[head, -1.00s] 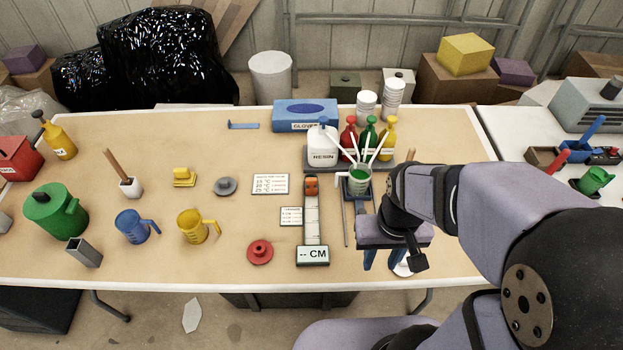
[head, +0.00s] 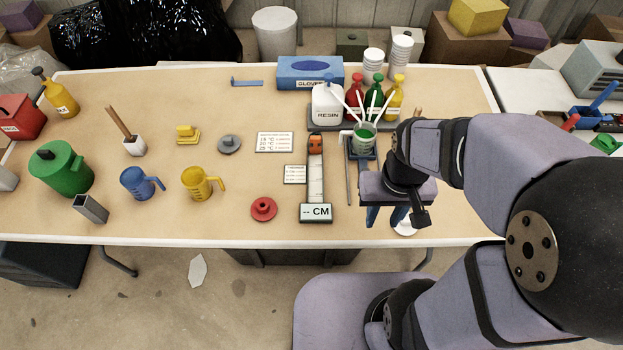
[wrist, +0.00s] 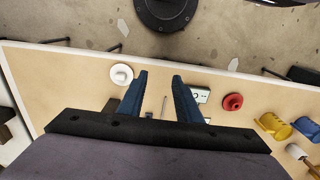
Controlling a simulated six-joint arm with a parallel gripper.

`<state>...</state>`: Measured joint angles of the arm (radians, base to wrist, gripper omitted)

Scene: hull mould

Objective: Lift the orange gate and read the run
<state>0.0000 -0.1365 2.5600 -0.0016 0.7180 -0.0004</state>
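The orange gate (head: 316,144) sits at the far end of a narrow pale run (head: 316,180) on the table. At the run's near end is a readout (head: 316,212) showing "-- CM". Part of the readout also shows in the wrist view (wrist: 202,95). My gripper (head: 385,217) is to the right of the run, near the table's front edge. In the wrist view my gripper's two blue fingers (wrist: 158,88) stand apart with nothing between them. A cup with green liquid (head: 364,138) stands on a small dark stand just right of the gate.
A white resin jug (head: 327,104) and red, green and yellow bottles stand on a tray behind the cup. A red knobbed disc (head: 263,209) lies left of the readout. A white round item (head: 404,228) is partly under my gripper. Printed cards (head: 276,142) lie left of the run.

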